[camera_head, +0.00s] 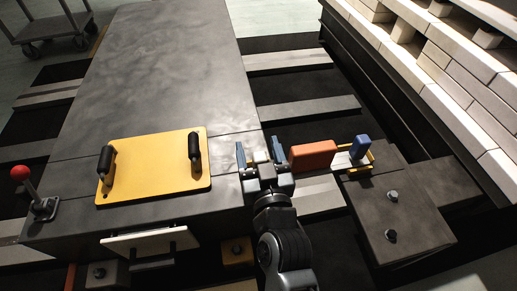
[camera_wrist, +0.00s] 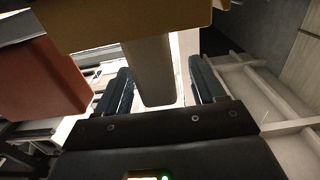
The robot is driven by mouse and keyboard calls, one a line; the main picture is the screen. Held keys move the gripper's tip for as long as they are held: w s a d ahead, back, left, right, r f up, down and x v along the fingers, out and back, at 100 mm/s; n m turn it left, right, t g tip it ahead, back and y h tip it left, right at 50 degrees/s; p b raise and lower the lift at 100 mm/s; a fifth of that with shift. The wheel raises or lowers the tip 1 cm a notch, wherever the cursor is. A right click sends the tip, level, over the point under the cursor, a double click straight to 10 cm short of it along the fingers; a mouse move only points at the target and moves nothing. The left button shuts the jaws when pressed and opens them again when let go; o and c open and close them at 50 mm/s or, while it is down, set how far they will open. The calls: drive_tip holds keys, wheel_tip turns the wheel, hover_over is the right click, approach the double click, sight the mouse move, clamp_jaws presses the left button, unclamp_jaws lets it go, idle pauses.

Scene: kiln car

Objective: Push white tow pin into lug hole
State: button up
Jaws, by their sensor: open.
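My gripper (camera_head: 260,154) is open in the head view, at the right edge of the dark deck, left of the orange block (camera_head: 313,155). In the wrist view, a pale post (camera_wrist: 152,72) stands between the two spread fingers (camera_wrist: 160,88), with gaps on both sides. It may be the white tow pin; I cannot make this out clearly in the head view. A yellow-brown part (camera_wrist: 120,22) crosses the top of the wrist view, and an orange block (camera_wrist: 45,80) is at left. The lug hole cannot be made out in either view.
A yellow plate (camera_head: 150,180) with two black handles lies on the deck (camera_head: 150,75). A red-knobbed lever (camera_head: 35,190) stands at left. A blue block (camera_head: 359,147) is right of the orange block. A dark bolted block (camera_head: 400,215) and stacked bricks (camera_head: 460,75) are at right.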

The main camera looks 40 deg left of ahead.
drive_tip(key=shift+o, duration=0.3)
drive_tip(key=shift+s+d, duration=0.1)
drive_tip(key=shift+d, duration=0.05)
drive_tip(key=shift+s+d, duration=0.25)
drive_tip(key=shift+s+d, duration=0.2)
drive_tip(key=shift+d, duration=0.05)
drive_tip(key=shift+s+d+b, duration=0.25)
drive_tip(key=shift+b, duration=0.05)
drive_tip(key=shift+s+d, duration=0.2)
drive_tip(key=shift+d, duration=0.1)
drive_tip(key=shift+s+d, duration=0.2)
drive_tip(key=shift+d, duration=0.05)
drive_tip(key=shift+s+d, duration=0.25)
idle(0.5)
